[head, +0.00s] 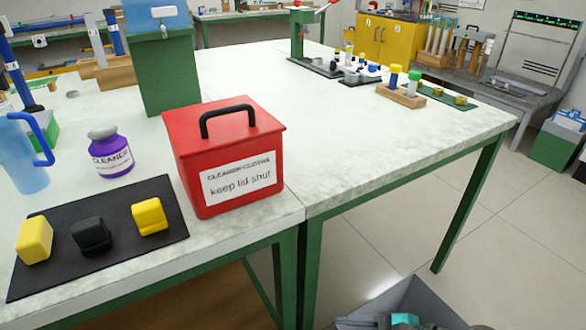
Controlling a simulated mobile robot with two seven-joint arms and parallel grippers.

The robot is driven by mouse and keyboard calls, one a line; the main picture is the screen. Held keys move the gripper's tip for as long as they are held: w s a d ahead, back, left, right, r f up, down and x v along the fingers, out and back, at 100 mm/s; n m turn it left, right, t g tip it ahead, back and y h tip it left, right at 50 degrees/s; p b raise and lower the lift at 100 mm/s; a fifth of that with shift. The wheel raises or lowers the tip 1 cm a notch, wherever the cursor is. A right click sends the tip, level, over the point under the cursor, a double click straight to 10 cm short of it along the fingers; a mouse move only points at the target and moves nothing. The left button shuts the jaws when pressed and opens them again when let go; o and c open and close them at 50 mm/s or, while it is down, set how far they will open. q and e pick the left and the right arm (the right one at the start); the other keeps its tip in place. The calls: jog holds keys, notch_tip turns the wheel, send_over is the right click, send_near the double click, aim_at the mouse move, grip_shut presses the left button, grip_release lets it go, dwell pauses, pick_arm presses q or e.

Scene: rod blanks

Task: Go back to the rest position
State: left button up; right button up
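Neither of my grippers shows in the head view, and no arm of mine can be made out. A red box (228,160) with a black handle stands on the near white table, its lid down; its label reads "cleaner cloths, keep lid shut". To its left stands a purple cleaner bottle (111,152). A black mat (118,228) lies at the front left, bearing a yellow block (34,240), a black block (91,236) and another yellow block (149,216).
A light blue jug (22,155) stands at the left edge. A green stand (168,75) rises behind the red box. The white tabletop (350,140) right of the box is clear. A grey bin (412,292) is at the bottom right, below the tabletop.

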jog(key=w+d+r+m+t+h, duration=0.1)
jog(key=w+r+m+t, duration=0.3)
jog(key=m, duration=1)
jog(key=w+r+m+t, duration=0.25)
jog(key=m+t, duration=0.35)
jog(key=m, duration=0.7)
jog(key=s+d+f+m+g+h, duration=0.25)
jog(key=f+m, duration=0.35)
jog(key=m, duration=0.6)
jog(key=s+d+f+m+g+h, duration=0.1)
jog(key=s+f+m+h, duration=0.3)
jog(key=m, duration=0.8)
pick_arm(q)
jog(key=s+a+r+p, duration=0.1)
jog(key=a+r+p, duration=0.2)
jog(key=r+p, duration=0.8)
jog(key=p, duration=0.5)
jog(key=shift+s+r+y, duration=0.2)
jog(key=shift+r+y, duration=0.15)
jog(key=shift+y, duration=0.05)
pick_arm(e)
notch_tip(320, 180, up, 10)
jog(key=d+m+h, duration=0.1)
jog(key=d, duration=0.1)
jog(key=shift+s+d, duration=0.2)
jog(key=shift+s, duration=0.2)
